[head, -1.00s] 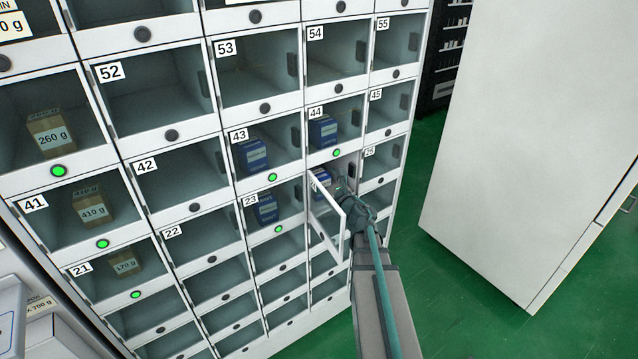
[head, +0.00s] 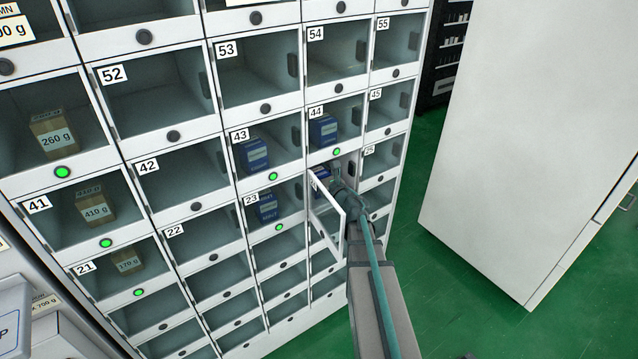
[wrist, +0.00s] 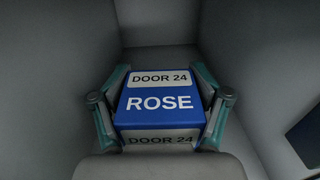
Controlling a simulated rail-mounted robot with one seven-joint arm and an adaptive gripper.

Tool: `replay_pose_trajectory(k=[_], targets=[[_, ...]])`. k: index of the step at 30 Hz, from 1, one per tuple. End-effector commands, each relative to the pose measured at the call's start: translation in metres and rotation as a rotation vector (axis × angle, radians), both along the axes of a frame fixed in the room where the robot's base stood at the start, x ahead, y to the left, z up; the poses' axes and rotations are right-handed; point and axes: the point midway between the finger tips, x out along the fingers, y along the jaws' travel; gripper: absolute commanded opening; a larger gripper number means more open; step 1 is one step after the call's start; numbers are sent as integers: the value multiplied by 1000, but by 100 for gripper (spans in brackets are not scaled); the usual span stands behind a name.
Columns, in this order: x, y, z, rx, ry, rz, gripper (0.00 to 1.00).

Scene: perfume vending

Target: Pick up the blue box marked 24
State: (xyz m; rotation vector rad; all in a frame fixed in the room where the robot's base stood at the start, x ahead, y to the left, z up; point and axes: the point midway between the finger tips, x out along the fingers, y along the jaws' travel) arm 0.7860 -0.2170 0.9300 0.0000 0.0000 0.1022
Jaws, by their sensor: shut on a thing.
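The blue box marked "DOOR 24" and "ROSE" (wrist: 160,103) is in the middle of the wrist view, inside a grey-walled compartment. My gripper (wrist: 160,112) is shut on the box, with one teal finger at its left side and one at its right side. In the head view my gripper (head: 341,189) reaches into the compartment below 44, and the blue box (head: 321,181) is partly hidden behind the open door and the gripper. The compartment's door (head: 328,218) stands open, swung out to the left of my arm.
Blue boxes stand in compartments 43 (head: 253,155), 44 (head: 323,131) and 23 (head: 266,206). Brown boxes, one marked 260 g (head: 53,136), stand at the left. A large white cabinet (head: 535,130) is at the right. Green floor (head: 450,290) lies clear between it and the lockers.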

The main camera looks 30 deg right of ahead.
Motion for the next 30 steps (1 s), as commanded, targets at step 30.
replay_pose_trajectory(k=[30], targets=[[-14,-1,72,-2,-1,-1,30]])
